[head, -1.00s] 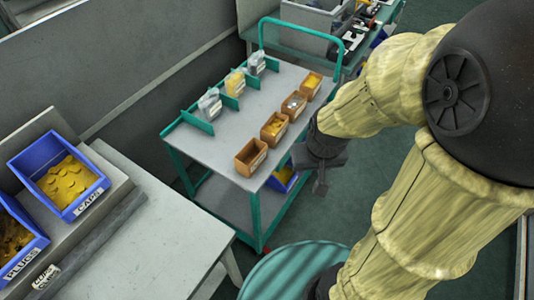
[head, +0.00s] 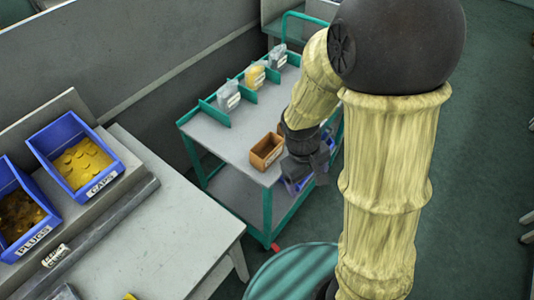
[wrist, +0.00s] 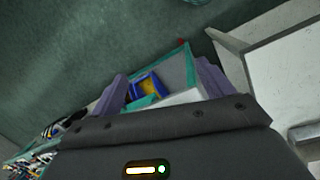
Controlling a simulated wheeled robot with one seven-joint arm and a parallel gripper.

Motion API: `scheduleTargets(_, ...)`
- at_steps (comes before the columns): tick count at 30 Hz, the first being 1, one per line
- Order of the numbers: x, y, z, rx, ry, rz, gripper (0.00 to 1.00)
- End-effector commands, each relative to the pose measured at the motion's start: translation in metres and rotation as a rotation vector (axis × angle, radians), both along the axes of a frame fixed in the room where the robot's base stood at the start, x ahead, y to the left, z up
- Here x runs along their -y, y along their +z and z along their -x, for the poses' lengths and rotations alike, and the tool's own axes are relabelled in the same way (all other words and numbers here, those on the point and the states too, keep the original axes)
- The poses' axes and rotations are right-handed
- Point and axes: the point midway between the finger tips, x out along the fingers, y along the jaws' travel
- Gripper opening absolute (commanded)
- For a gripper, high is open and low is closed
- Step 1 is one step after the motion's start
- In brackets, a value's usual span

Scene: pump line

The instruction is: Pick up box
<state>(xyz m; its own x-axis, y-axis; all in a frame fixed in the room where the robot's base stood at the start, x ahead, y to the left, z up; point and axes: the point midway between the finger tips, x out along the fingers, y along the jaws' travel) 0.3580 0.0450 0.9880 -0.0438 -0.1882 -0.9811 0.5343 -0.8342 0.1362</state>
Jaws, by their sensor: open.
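My gripper (head: 308,168) hangs beside the right edge of the cart, close to a small open brown box (head: 266,151) on the cart's top. In the wrist view its two fingers (wrist: 163,88) are spread apart with nothing between them. A blue box (wrist: 147,84) with yellow contents shows beyond the fingers, inside the teal cart frame. In the head view part of this blue box (head: 296,187) shows low on the cart, mostly behind my gripper. Other places on the cart's right side are hidden by my arm.
The teal cart (head: 225,145) also carries several clear bags (head: 255,75) between dividers. At left, a bench (head: 160,235) holds blue bins labelled CAPS (head: 115,165) and PLUGS (head: 30,240). A round teal drum top (head: 295,272) stands in front. Floor at right is clear.

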Motion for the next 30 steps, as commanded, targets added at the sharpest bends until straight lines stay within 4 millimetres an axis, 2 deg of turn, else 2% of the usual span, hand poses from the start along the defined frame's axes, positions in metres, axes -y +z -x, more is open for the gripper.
scheduleTargets(1, -0.008, -0.015, -0.001, -0.044, 0.088, 0.049, 0.80)
scheduleTargets(6, -0.027, -0.047, -0.008, -0.167, 0.370, 0.241, 0.80)
scheduleTargets(11, -0.046, -0.071, -0.019, -0.255, 0.629, 0.458, 0.80)
scheduleTargets(17, -0.083, -0.091, -0.037, -0.318, 0.935, 0.777, 0.80)
scheduleTargets(20, -0.108, -0.097, -0.045, -0.325, 1.070, 0.951, 0.80)
scheduleTargets(24, -0.151, -0.102, -0.051, -0.309, 1.237, 1.208, 0.80)
scheduleTargets(27, -0.184, -0.103, -0.051, -0.278, 1.333, 1.386, 0.80)
scheduleTargets(30, -0.210, -0.102, -0.049, -0.248, 1.388, 1.516, 0.80)
